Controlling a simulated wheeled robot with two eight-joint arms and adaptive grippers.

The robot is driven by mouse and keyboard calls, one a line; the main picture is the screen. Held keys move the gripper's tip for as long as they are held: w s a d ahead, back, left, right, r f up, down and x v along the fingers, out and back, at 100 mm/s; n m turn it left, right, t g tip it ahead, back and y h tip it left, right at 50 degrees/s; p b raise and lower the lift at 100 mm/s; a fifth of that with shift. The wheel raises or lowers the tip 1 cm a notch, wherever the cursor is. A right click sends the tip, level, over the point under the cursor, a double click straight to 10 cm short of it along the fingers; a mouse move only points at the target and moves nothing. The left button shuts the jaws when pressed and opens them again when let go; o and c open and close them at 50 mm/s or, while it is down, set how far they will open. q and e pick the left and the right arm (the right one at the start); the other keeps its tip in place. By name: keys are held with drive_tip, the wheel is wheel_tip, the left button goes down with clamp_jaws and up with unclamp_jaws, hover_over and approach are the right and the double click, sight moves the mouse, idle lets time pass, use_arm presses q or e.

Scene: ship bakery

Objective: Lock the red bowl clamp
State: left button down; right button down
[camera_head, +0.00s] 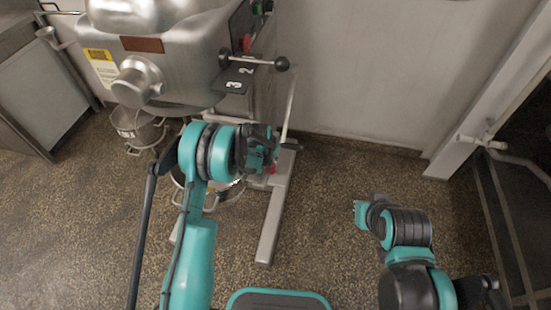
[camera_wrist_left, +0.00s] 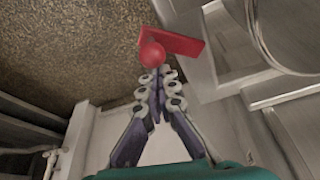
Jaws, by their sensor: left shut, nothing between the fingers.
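The red clamp (camera_wrist_left: 180,42) shows in the left wrist view as a flat red lever with a round red knob (camera_wrist_left: 152,56). In the head view only a small red bit of it (camera_head: 272,168) shows beside my left gripper (camera_head: 268,152). In the left wrist view my left gripper (camera_wrist_left: 156,74) is shut and empty, its fingertips just below the knob; I cannot tell whether they touch it. A steel bowl (camera_head: 226,192) on the mixer is mostly hidden behind my left arm.
The steel mixer (camera_head: 180,60) stands ahead, with a black-knobbed lever (camera_head: 282,64) on its side. Its base leg (camera_head: 270,225) runs along the floor. A steel pot (camera_head: 138,126) stands left of my left arm. The speckled floor is open to the right, before a white wall.

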use_arm(q)
drive_tip(key=m, duration=0.1)
drive_tip(key=s+a+m+h, duration=0.1)
drive_tip(key=m, duration=0.1)
drive_tip(key=shift+g, duration=0.3)
drive_tip(key=m, duration=0.1)
drive_tip(key=a+m, duration=0.1)
drive_tip(key=m, duration=0.1)
drive_tip(key=shift+s+a+g+h, duration=0.1)
drive_tip(key=shift+s+g+h, duration=0.25)
drive_tip(key=shift+g+h, duration=0.05)
drive_tip(key=shift+s+a, duration=0.15)
drive_tip(key=shift+a, duration=0.45)
drive_tip(key=v, duration=0.7)
drive_tip(key=shift+r, duration=0.25)
drive_tip(key=shift+s, duration=0.15)
